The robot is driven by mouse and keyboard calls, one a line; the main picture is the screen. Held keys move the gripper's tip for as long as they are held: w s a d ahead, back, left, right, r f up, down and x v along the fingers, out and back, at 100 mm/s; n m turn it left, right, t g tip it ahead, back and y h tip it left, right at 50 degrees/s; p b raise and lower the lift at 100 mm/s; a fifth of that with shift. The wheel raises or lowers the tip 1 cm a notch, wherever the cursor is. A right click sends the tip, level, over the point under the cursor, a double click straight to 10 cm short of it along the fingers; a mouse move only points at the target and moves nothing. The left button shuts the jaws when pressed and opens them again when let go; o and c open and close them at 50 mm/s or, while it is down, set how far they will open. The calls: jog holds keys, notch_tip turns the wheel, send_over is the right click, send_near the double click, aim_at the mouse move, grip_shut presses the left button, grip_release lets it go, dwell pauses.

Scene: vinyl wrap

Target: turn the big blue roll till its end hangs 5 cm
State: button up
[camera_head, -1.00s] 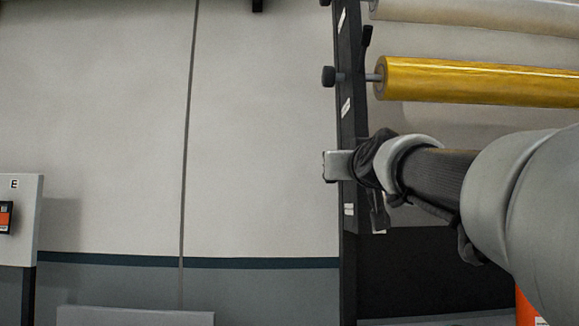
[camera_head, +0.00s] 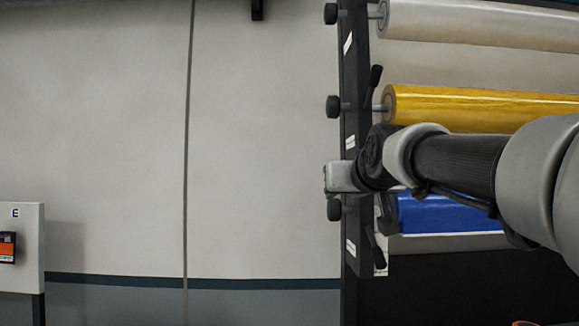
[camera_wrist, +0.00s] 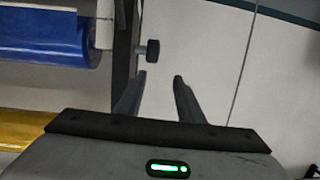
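The big blue roll (camera_head: 450,214) lies level on the dark rack, below the yellow roll and partly behind my arm in the head view. In the wrist view the blue roll (camera_wrist: 45,38) is at the upper left. A dark round knob (camera_head: 334,209) sits at its left end, outside the rack's upright; it also shows in the wrist view (camera_wrist: 153,50). My gripper (camera_wrist: 160,77) is open and empty, its fingertips close to the knob in that picture but not closed on it.
A yellow roll (camera_head: 480,106) and a pale roll (camera_head: 480,24) are above, with their own knobs. Dark levers (camera_head: 375,77) stick out from the upright (camera_head: 353,130). A grey cabinet marked E (camera_head: 22,245) stands far left. The wall between is bare.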

aim_at(336, 204)
jog(key=shift+g+h, duration=0.5)
jog(key=shift+g, duration=0.4)
jog(key=p+x, duration=0.2)
jog(key=x, duration=0.3)
jog(key=r+p+x, duration=0.1)
jog(key=p+x, duration=0.2)
jog(key=x, duration=0.3)
jog(key=d+r+p+x, duration=0.1)
jog(key=p+x, duration=0.1)
jog(key=x, duration=0.3)
jog(key=shift+w+f+p, duration=0.1)
jog(key=shift+w+p, duration=0.25)
jog(key=shift+w, duration=0.4)
jog(key=shift+c, duration=0.2)
